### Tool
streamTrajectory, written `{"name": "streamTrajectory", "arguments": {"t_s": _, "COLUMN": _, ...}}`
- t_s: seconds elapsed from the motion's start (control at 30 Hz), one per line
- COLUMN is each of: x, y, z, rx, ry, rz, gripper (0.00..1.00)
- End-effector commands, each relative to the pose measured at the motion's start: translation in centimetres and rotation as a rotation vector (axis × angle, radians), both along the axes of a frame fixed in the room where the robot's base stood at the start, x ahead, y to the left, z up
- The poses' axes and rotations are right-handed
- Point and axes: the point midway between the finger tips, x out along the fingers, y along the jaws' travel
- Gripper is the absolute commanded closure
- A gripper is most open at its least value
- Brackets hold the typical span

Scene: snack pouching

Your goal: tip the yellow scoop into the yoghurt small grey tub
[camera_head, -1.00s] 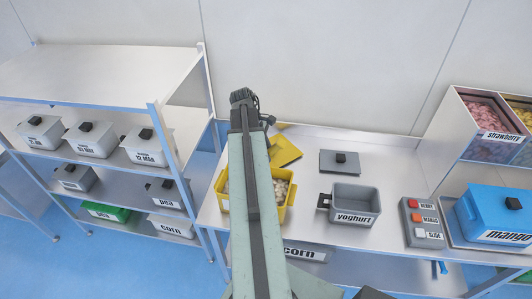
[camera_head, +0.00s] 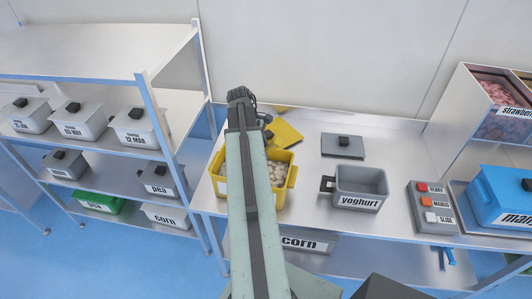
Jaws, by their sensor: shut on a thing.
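The yoghurt small grey tub (camera_head: 360,201) stands upright and open on the table, right of my arm, with a dark handle on its left side. Its inside looks empty from here. My arm reaches up through the middle of the view, and I do not see my gripper's jaws. I cannot make out the yellow scoop for certain. A small yellow piece (camera_head: 282,108) shows behind the arm's far end, but I cannot tell what it belongs to.
A yellow bin (camera_head: 289,181) of pale pieces stands partly behind my arm, a yellow lid (camera_head: 287,134) beyond it. A grey lid (camera_head: 329,149) lies behind the tub. A button box (camera_head: 433,222) and blue mango tub (camera_head: 490,193) are right; shelves (camera_head: 90,66) left.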

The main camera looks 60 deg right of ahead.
Motion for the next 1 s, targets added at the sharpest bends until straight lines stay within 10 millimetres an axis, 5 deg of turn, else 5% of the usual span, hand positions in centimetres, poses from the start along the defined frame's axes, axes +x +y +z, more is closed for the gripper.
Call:
{"name": "streamTrajectory", "arguments": {"t_s": 0.43, "x": 3.6, "y": 0.7, "z": -4.0, "rx": 0.0, "ry": -0.003, "rz": -0.001, "gripper": 1.0}}
{"name": "streamTrajectory", "arguments": {"t_s": 0.9, "x": 1.4, "y": 0.4, "z": -9.4, "rx": 0.085, "ry": -0.386, "rz": -0.006, "gripper": 1.0}}
{"name": "streamTrajectory", "arguments": {"t_s": 1.0, "x": 0.6, "y": 0.2, "z": -7.6, "rx": 0.104, "ry": -0.47, "rz": -0.008, "gripper": 1.0}}
